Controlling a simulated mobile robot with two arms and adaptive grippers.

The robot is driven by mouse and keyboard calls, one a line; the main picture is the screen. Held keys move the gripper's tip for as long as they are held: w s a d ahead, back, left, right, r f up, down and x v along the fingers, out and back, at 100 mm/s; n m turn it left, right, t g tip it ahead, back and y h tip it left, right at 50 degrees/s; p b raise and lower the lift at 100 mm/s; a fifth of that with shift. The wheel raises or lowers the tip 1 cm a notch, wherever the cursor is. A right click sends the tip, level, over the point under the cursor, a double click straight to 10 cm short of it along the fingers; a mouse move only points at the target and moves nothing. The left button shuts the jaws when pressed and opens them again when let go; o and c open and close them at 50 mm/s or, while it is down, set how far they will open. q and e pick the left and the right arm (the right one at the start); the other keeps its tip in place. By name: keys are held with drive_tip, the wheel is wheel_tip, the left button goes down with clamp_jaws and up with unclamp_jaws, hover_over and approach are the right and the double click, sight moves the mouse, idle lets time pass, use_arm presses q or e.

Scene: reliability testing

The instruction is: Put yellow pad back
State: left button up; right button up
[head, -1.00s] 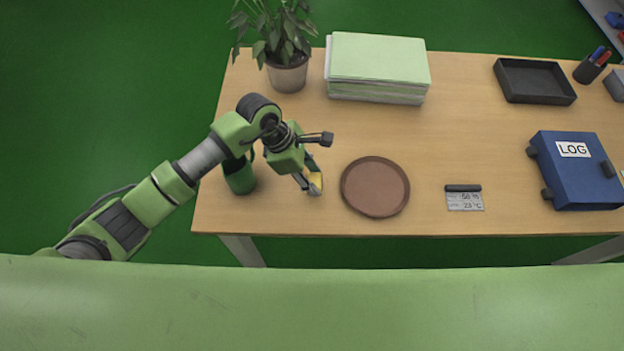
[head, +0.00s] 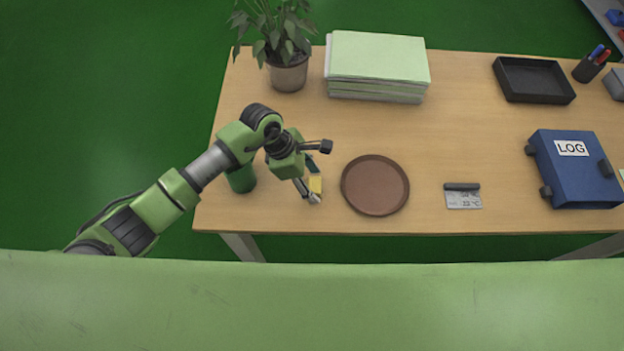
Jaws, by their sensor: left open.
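The gripper hides part of the pad. A round brown tray (head: 375,186) lies just to the right of the gripper, apart from it. A dark green container (head: 241,179) stands to the left, partly behind my left arm. My right gripper is not in view.
A potted plant (head: 288,74) and a stack of green-topped paper (head: 377,58) stand at the back. A small display (head: 463,200), a blue LOG binder (head: 578,180) and a black tray (head: 534,80) are to the right. The middle of the wooden table (head: 450,130) is clear.

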use_arm(q)
drive_tip(key=shift+r, duration=0.2)
drive_tip(key=shift+w+a+r, duration=0.1)
drive_tip(key=shift+a+r, duration=0.1)
drive_tip(key=shift+r, duration=0.05)
drive_tip(key=b+v, duration=0.1)
drive_tip(key=v, duration=1)
drive_tip(key=shift+r+b, duration=0.15)
drive_tip(key=shift+b, duration=0.25)
